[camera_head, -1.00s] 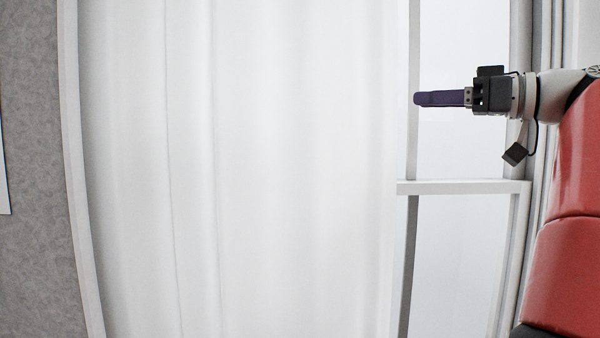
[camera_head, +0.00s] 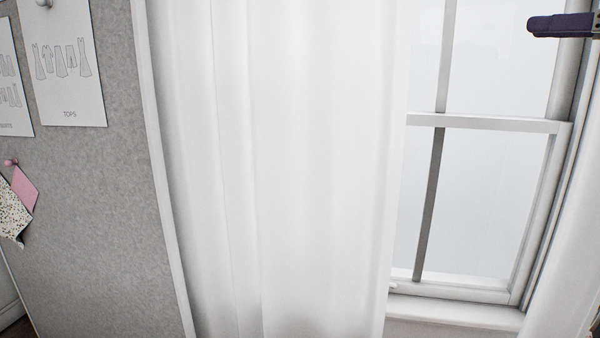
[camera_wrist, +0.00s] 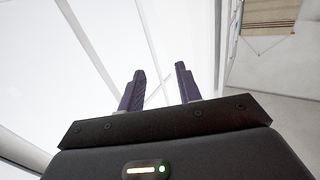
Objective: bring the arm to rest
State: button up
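My gripper (camera_wrist: 160,85) shows in the wrist view with its two dark purple fingers apart and nothing between them. In the head view only a purple finger of my gripper (camera_head: 560,25) shows, at the top right corner in front of the window. The rest of my arm is out of the head view.
A white curtain (camera_head: 290,170) hangs in the middle, beside a white-framed window (camera_head: 480,124) on the right. A grey pinboard (camera_head: 100,200) at the left holds paper sheets (camera_head: 67,60) and fabric swatches (camera_head: 25,188). Space around the fingers looks clear.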

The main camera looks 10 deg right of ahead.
jog(key=w+a+f+m+g+h, duration=0.2)
jog(key=w+a+f+m, duration=0.3)
jog(key=w+a+f, duration=0.35)
jog(key=a+f+m+g+h, duration=0.2)
jog(key=a+f+g, duration=0.1)
jog(key=a+f, duration=0.7)
jog(key=s+a+f+g+h, duration=0.1)
jog(key=s+f, duration=0.4)
jog(key=f, duration=0.5)
jog(key=s+a+f+g+h, duration=0.2)
jog(key=s+f, duration=0.4)
jog(key=f, duration=0.4)
jog(key=s+a+f+g+h, duration=0.1)
jog(key=s+a+f+h, duration=0.2)
jog(key=f, duration=0.7)
jog(key=s+a, duration=0.2)
jog(key=s, duration=0.1)
jog(key=shift+s+f, duration=0.2)
jog(key=shift+f, duration=0.15)
